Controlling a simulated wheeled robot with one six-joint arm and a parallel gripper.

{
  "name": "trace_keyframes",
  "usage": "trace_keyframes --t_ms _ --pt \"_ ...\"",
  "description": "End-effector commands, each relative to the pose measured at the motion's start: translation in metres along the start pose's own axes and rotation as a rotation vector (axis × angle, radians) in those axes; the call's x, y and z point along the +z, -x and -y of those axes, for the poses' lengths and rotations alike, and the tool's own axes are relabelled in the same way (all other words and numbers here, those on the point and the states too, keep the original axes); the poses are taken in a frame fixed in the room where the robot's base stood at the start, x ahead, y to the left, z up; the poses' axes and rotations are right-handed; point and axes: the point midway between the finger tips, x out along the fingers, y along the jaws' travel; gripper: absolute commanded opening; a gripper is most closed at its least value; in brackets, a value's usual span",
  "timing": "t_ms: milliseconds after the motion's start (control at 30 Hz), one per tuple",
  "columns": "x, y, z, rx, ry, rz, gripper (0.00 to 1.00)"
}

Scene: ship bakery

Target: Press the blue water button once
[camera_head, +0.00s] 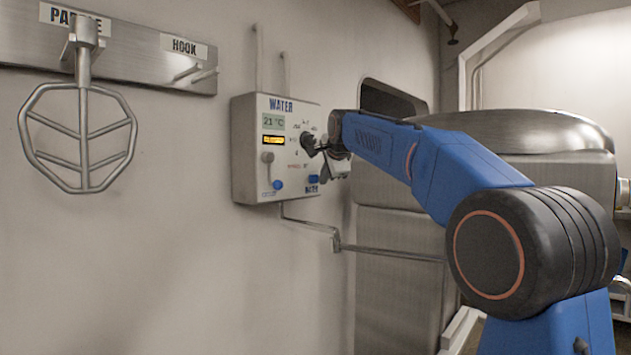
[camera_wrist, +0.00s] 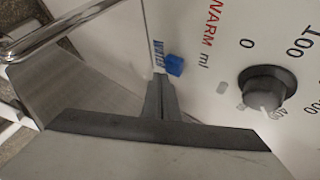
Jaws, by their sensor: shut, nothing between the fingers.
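The white water panel (camera_head: 243,150) hangs on the wall. Its blue water button (camera_head: 313,179) is at the lower right, above a "WATER" label. In the wrist view the blue button (camera_wrist: 174,65) sticks out just beyond my fingertips, slightly to their right. My gripper (camera_head: 325,175) is in front of the panel's lower right edge, close to the button. In the wrist view my gripper (camera_wrist: 160,76) has its fingers together and empty, pointing at the panel near the button. I cannot tell whether the tips touch the panel or button.
A dark dial knob (camera_wrist: 267,88) stands out on the panel near the button. A lever (camera_head: 268,158) and a round blue knob (camera_head: 278,184) are at the panel's lower left. A pipe (camera_head: 310,225) runs below. A paddle (camera_head: 80,135) hangs at left.

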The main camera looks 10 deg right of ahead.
Motion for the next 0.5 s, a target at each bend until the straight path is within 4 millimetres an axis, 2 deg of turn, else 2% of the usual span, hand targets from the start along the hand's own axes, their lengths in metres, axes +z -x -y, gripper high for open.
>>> trace_keyframes --t_ms 500 --pt "0.0036 -0.0046 0.0034 0.000 0.000 0.000 0.00"
